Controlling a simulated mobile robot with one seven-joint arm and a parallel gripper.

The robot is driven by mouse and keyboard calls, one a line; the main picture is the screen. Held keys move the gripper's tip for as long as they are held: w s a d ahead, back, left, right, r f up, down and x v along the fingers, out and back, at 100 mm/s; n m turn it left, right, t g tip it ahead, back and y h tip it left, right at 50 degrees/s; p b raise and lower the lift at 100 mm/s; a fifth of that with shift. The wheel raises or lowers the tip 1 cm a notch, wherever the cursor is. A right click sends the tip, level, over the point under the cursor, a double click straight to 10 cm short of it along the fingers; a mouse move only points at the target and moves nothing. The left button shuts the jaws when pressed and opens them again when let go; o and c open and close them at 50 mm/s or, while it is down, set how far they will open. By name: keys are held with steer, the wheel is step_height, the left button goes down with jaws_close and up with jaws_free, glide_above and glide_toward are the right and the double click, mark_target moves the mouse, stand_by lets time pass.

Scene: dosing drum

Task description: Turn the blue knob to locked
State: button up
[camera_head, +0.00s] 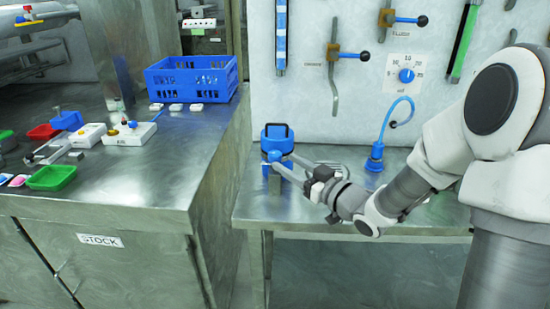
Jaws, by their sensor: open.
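A blue drum-like object (277,143) with a black handle on top stands at the left end of the right-hand steel bench. My gripper (282,162) reaches in from the right, with its jaws apart at the drum's lower front. I cannot tell whether the fingers touch it; they partly hide its base. A round blue knob (407,76) sits on a white marked plate on the back wall, well apart from my gripper.
A blue fitting with a looped hose (376,160) stands on the bench right of my gripper. Levers with blue handles (353,56) stick out of the wall. The left counter (140,185) holds a blue crate (192,80), a green tray (52,178) and small parts.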

mark_target(279, 158)
steer(key=x, duration=0.5)
steer(key=shift+w+a, duration=0.25)
steer(key=shift+a, duration=0.05)
steer(key=shift+b, duration=0.3)
jaws_close()
